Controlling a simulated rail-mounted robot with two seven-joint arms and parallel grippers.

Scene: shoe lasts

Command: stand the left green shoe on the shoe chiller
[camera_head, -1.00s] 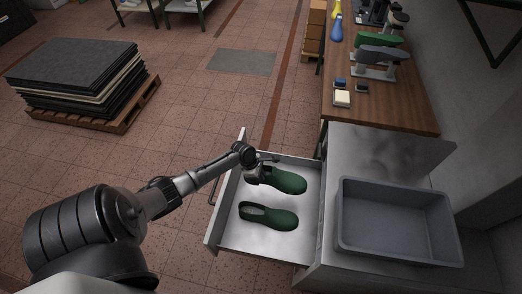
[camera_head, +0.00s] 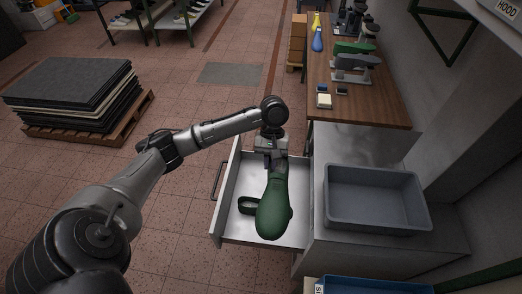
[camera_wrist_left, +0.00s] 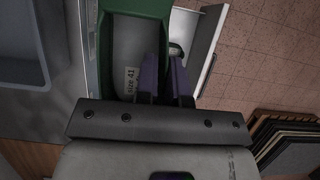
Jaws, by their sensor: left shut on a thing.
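My left gripper (camera_head: 272,158) is shut on the rim of a green shoe (camera_head: 273,207) and holds it toe down above the open drawer (camera_head: 293,228). In the left wrist view the two purple fingers (camera_wrist_left: 165,78) grip the shoe's side wall, beside an insole marked "size 41" (camera_wrist_left: 130,85). The second green shoe (camera_head: 246,206) lies in the drawer, mostly hidden behind the held one. I cannot make out which part of the steel bench is the shoe chiller. My right gripper is not in view.
A grey tub (camera_head: 374,198) stands on the steel bench right of the drawer. A blue bin (camera_head: 365,286) shows at the bottom edge. A wooden worktop (camera_head: 360,105) with bottles and shoe lasts runs behind. A pallet of dark sheets (camera_head: 75,95) stands on the floor at left.

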